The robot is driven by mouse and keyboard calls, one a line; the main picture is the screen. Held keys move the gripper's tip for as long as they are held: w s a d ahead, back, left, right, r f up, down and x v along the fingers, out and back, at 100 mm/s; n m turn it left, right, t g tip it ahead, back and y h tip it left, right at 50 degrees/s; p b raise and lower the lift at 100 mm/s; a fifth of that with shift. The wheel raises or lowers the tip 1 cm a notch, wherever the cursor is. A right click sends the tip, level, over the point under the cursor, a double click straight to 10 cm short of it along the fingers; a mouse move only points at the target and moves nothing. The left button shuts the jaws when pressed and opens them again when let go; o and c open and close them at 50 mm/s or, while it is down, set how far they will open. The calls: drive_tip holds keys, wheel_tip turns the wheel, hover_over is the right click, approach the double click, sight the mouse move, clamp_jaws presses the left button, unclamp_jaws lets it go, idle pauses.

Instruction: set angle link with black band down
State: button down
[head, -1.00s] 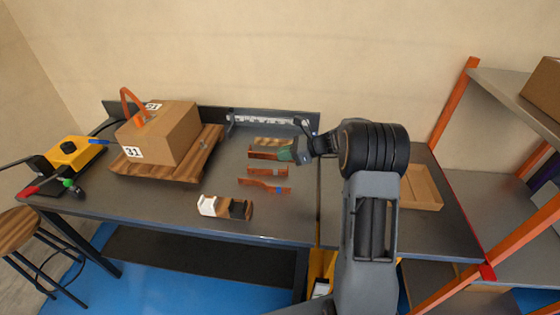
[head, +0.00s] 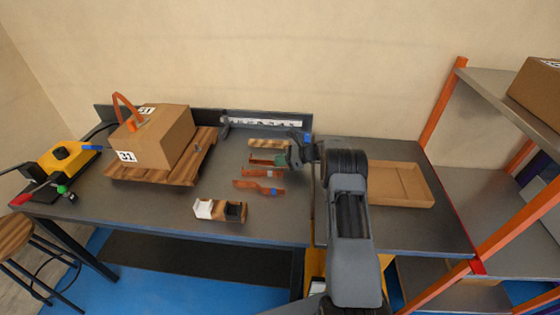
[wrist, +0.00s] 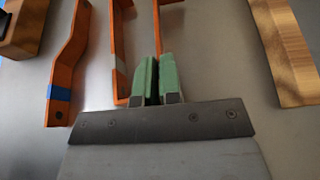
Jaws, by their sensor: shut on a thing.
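My gripper (head: 285,159) is low over the bench, at the right end of a copper angle link (head: 262,161). In the wrist view its green fingertips (wrist: 159,80) are close together on that link (wrist: 157,25), which runs up from between them. No black band shows on it; the gripped end is hidden by the fingers. A second copper link (wrist: 118,50) with a pale grey band lies just left of the fingers. A third copper link (wrist: 68,65) with a blue band lies farther left; it is nearest the front edge in the head view (head: 260,187).
A wooden strip (head: 268,143) lies behind the links. A wooden block with white and black parts (head: 220,210) stands in front. A box (head: 165,138) on a pallet is left, beside a yellow tool (head: 68,157). A shallow brown tray (head: 405,185) lies right of my arm.

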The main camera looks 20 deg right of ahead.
drive_tip(key=shift+f, duration=0.25)
drive_tip(key=c, duration=1.8)
unclamp_jaws()
drive_tip(key=shift+f, duration=0.15)
drive_tip(key=shift+o, duration=1.1)
